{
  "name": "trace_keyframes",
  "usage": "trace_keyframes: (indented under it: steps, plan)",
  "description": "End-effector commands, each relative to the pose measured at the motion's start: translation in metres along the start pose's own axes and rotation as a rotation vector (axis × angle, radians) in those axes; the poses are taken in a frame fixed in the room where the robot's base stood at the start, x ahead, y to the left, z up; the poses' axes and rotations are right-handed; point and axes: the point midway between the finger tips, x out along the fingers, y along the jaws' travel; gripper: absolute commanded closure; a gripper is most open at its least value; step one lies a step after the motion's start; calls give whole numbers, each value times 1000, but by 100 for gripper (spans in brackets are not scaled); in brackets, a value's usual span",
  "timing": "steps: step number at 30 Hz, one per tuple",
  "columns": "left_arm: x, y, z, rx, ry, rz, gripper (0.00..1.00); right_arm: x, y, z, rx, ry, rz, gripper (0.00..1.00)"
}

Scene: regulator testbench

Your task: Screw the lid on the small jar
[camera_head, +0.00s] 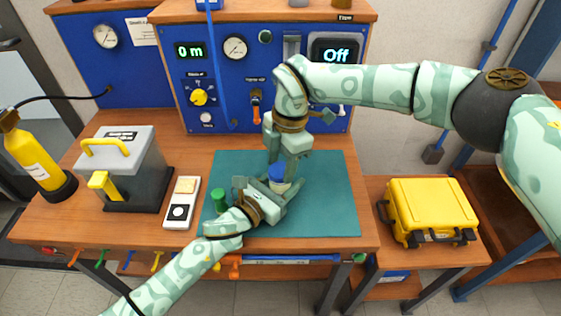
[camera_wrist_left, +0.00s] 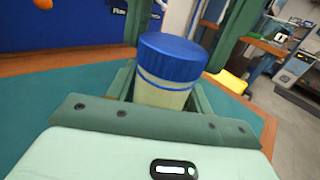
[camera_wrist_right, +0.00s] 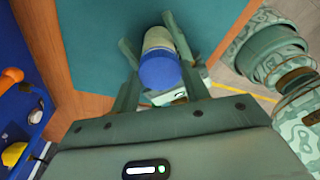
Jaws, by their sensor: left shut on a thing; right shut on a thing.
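The small jar (camera_head: 279,187) stands over the teal mat, with its pale body between the fingers of my left gripper (camera_head: 264,188). It also shows in the left wrist view (camera_wrist_left: 160,95). The blue lid (camera_head: 277,172) is on top of the jar and looks level in the left wrist view (camera_wrist_left: 173,55). How far it is threaded cannot be told. My right gripper (camera_head: 287,160) reaches down from above and is shut on the lid. In the right wrist view the lid (camera_wrist_right: 159,70) lies between its fingers, with the jar body (camera_wrist_right: 158,38) beyond it.
A green-topped item (camera_head: 219,200) stands at the mat's left edge, close to my left gripper. A white device (camera_head: 181,203) and a grey box with yellow handles (camera_head: 125,165) are further left. The mat's right side (camera_head: 335,200) is clear. The blue panel (camera_head: 235,85) stands behind.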

Motion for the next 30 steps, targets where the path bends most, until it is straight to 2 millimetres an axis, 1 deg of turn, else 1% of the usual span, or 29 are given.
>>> trace_keyframes:
  steps: [3,9,13,15,18,26,27,29,30]
  plan:
    - [0,0,-1,1,3,0,100,-1,-1,1,303,-1,50,75]
    - [0,-1,-1,1,3,-1,100,0,-2,0,822,0,129,75]
    - [0,-1,-1,2,3,-1,100,0,-2,-1,1083,0,167,75]
    - [0,-1,-1,2,3,-1,100,0,-2,-1,1173,1,181,75]
    - [0,-1,-1,2,3,-1,100,0,-2,-1,1239,1,193,75]
    - [0,-1,-1,2,2,-1,100,0,-2,0,1249,1,196,75]
    - [0,-1,-1,1,2,-1,100,0,-2,0,1249,1,196,49]
    - [0,-1,-1,1,3,-1,100,0,-2,0,1249,1,195,32]
    - [0,-1,-1,1,2,-1,100,0,-2,0,1249,0,194,32]
